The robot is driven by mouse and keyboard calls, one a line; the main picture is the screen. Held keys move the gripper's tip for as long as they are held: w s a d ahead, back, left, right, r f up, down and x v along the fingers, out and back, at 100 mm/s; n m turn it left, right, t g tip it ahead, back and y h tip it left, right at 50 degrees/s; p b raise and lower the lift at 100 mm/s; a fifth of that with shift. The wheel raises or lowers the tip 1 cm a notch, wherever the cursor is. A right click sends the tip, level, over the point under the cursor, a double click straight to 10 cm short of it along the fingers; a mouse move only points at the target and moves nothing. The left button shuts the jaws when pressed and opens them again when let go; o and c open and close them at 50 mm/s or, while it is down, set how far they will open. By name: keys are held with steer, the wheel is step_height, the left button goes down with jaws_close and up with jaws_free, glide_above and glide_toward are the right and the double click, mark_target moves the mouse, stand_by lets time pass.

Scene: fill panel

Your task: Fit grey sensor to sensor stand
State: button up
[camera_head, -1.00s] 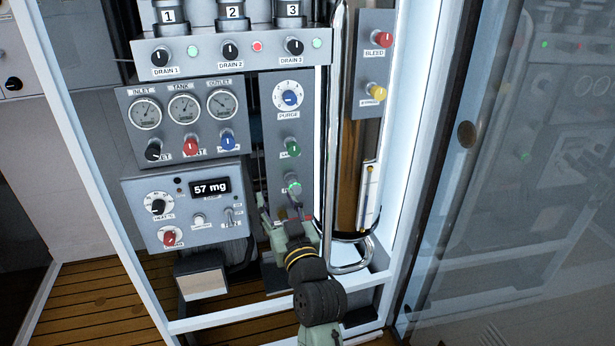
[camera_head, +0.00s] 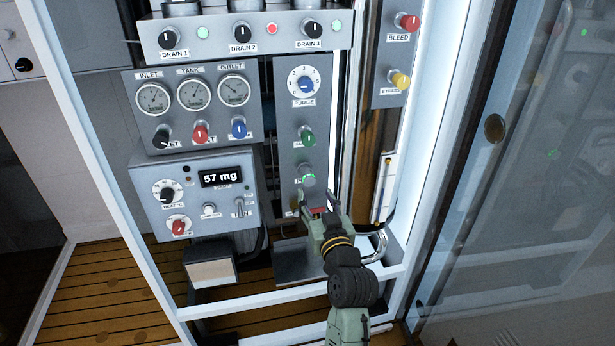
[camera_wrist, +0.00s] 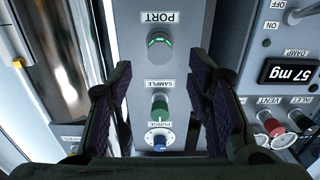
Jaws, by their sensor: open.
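A grey round piece with a green-lit ring (camera_wrist: 159,44) sits at the PORT label on the narrow grey panel; it also shows in the head view (camera_head: 308,174). I cannot tell whether it is the grey sensor or part of the port. My gripper (camera_head: 318,203) is open, in front of the lower end of this panel. In the wrist view the dark ridged fingers (camera_wrist: 163,105) stand apart with nothing held between them. A dark block with a pale face (camera_head: 211,272) at lower left may be the sensor stand; I cannot tell.
The green SAMPLE knob (camera_wrist: 160,106) and blue PURGE knob (camera_wrist: 160,140) share the narrow panel. A box reading 57 mg (camera_head: 195,190) is at its left, and a shiny metal cylinder (camera_head: 376,150) at its right. A white frame bar (camera_head: 290,298) crosses below.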

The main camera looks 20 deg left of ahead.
mark_target(310, 182)
steer(key=x, duration=0.7)
steer(key=shift+w+a, duration=0.15)
steer(key=shift+w, duration=0.05)
stand_by(1.1)
jaws_close()
stand_by(0.4)
steer(key=shift+s, duration=0.1)
steer(key=shift+v, duration=2.9)
